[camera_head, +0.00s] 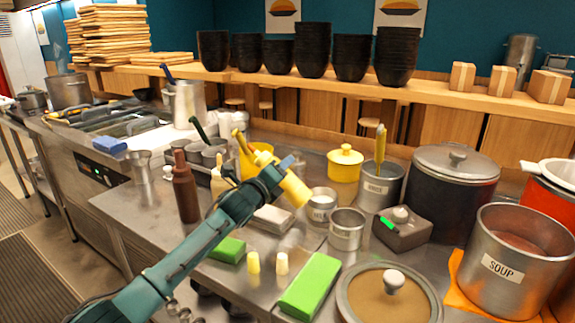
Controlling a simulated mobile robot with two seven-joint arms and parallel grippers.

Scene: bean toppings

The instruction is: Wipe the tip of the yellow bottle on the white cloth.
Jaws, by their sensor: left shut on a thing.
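My left gripper (284,168) comes in from the left on a teal arm and is shut on the yellow bottle (296,189). The bottle is tilted and held above the steel counter. My gripper and arm hide part of it, and I cannot clearly make out its tip. A pale folded cloth (272,218), which looks like the white cloth, lies on the counter below the gripper, partly hidden by the arm. I cannot see the bottle touching it. My right gripper is not in view.
A brown bottle (185,188) stands left of the arm. Two small yellow caps (281,263) and a green block (311,286) are in front. Steel tins (346,229), a grey device (402,230), a lidded pan (388,299) and a soup pot (515,260) crowd the right.

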